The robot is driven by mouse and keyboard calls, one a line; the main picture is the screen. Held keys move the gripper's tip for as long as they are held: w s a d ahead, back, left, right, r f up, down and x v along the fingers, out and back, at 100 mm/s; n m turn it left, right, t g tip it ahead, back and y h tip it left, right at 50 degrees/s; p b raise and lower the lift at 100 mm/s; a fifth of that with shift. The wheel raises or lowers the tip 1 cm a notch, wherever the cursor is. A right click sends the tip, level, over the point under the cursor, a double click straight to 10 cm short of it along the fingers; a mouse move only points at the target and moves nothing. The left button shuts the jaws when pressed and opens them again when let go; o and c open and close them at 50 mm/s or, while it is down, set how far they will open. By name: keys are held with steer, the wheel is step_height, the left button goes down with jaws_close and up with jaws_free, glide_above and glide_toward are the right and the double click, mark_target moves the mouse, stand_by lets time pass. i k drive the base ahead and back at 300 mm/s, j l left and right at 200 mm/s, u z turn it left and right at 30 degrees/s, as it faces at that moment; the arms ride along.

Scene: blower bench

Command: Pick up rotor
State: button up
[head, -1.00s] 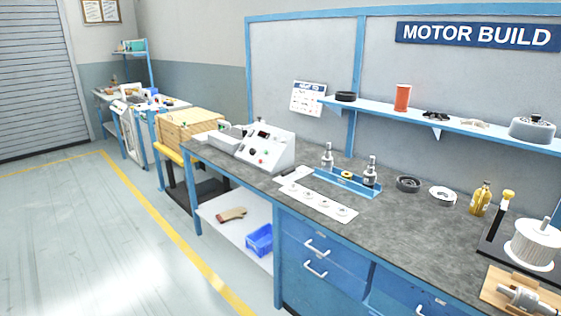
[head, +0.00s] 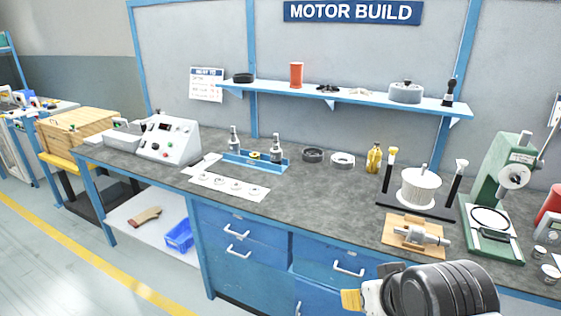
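A metal part with a cylindrical body and a shaft, which looks like the rotor (head: 428,234), lies on its side on a wooden block (head: 398,222) near the bench's front edge, right of centre. Two upright metal parts with thin shafts (head: 277,150) stand at the blue tray (head: 252,163); I cannot tell whether these are rotors too. At the bottom edge is the dark ridged end of my arm, with a pale piece and a yellow tip (head: 351,300), likely my gripper. It is in front of the drawers, apart from the rotor. Its fingers cannot be made out.
A white finned wheel (head: 419,188) stands on a black base behind the wooden block. A green press (head: 500,190) is to its right and a yellow bottle (head: 374,158) behind. A control box (head: 168,139) is at left. The middle bench top (head: 315,190) is clear.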

mark_target(415, 234)
steer(key=i+l+z, duration=0.25)
steer(key=i+l, duration=0.2)
steer(key=i+l+z, duration=0.25)
steer(key=i, duration=0.3)
steer(key=l, duration=0.1)
